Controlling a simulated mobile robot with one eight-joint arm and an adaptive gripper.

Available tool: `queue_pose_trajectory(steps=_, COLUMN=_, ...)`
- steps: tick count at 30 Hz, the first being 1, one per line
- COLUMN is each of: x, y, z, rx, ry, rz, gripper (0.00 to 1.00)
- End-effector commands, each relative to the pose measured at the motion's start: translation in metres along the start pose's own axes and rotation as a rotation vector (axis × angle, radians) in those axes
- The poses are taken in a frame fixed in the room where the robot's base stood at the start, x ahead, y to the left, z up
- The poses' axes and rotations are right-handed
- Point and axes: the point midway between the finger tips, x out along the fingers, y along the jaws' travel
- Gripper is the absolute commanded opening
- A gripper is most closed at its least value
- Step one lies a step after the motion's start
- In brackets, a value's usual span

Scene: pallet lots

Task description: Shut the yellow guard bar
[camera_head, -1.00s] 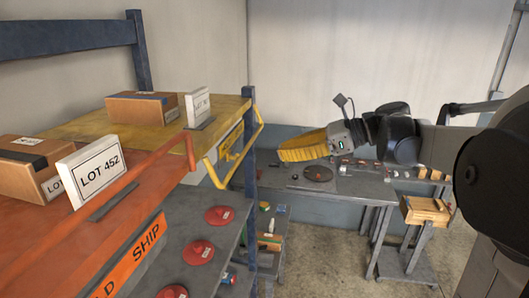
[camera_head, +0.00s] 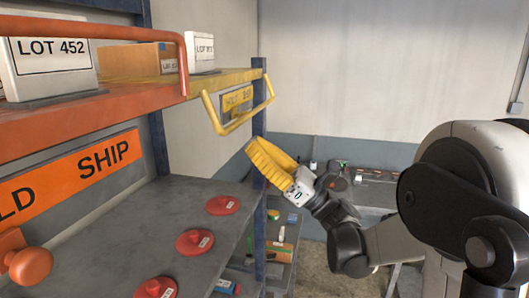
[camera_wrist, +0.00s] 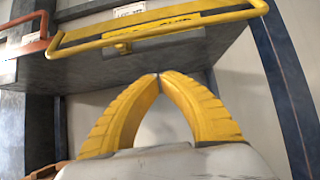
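The yellow guard bar (camera_head: 240,122) is a thin U-shaped rail on the front of the yellow shelf (camera_head: 232,76). It hangs out and a little down from the shelf edge, in front of a yellow sign (camera_head: 238,99). In the wrist view the bar (camera_wrist: 160,28) runs across the top, beyond and above my fingertips. My gripper (camera_head: 252,146) has yellow ribbed fingers pointing up and left, just below the bar and apart from it. In the wrist view the fingertips (camera_wrist: 158,76) meet, with nothing held between them.
An orange shelf (camera_head: 120,108) with its own orange bar (camera_head: 183,65) is at the left, holding a LOT 452 sign (camera_head: 55,62). A box (camera_head: 130,58) stands behind. Red discs (camera_head: 222,205) sit on the grey lower shelf. A blue post (camera_head: 259,150) stands beside the bar.

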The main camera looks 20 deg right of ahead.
Motion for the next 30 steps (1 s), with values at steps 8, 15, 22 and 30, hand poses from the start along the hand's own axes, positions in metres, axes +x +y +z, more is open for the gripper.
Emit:
queue_pose_trajectory(steps=8, x=0.057, y=0.001, z=0.002, rx=0.001, ry=0.002, rz=0.000, gripper=0.00)
queue_pose_trajectory(steps=15, x=0.043, y=-0.001, z=0.032, rx=-0.002, ry=0.001, rz=-0.001, gripper=0.00)
queue_pose_trajectory(steps=22, x=0.041, y=0.000, z=0.038, rx=-0.001, ry=0.002, rz=0.000, gripper=0.00)
queue_pose_trajectory(steps=30, x=0.041, y=0.000, z=0.038, rx=-0.001, ry=0.004, rz=0.000, gripper=0.00)
